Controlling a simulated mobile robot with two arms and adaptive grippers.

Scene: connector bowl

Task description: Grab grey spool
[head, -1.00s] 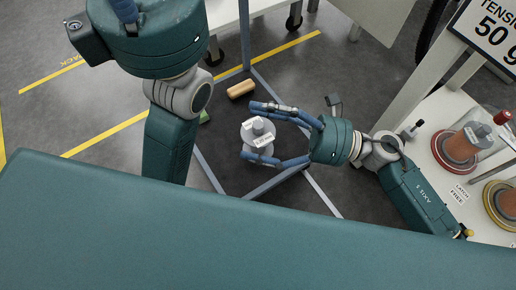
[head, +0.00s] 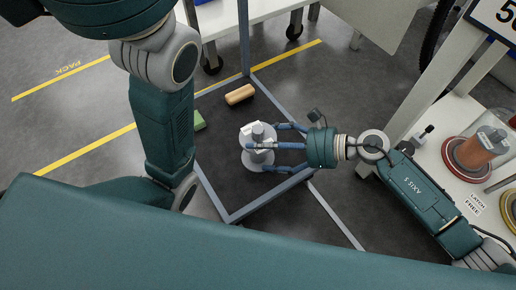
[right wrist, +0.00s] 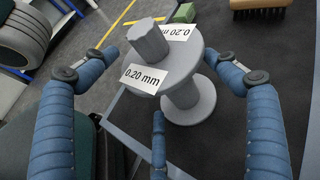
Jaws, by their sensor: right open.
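The grey spool (head: 258,159) stands upright on the dark mat in the middle of the head view. It has white labels on top, and in the right wrist view the spool (right wrist: 188,64) shows "0.20 mm". My right gripper (head: 268,148) reaches in from the right with its blue fingers spread around the spool. In the right wrist view the fingers of the open gripper (right wrist: 165,72) lie left, right and near side of the spool, with gaps visible at left and right. My left gripper is out of sight; only its arm shows.
A wooden-backed brush (head: 240,95) and a green block (head: 199,121) lie on the mat beyond the spool. A grey frame (head: 275,191) edges the mat. At right a white bench (head: 440,160) carries copper-coloured spools (head: 480,147). A white table stands at the back.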

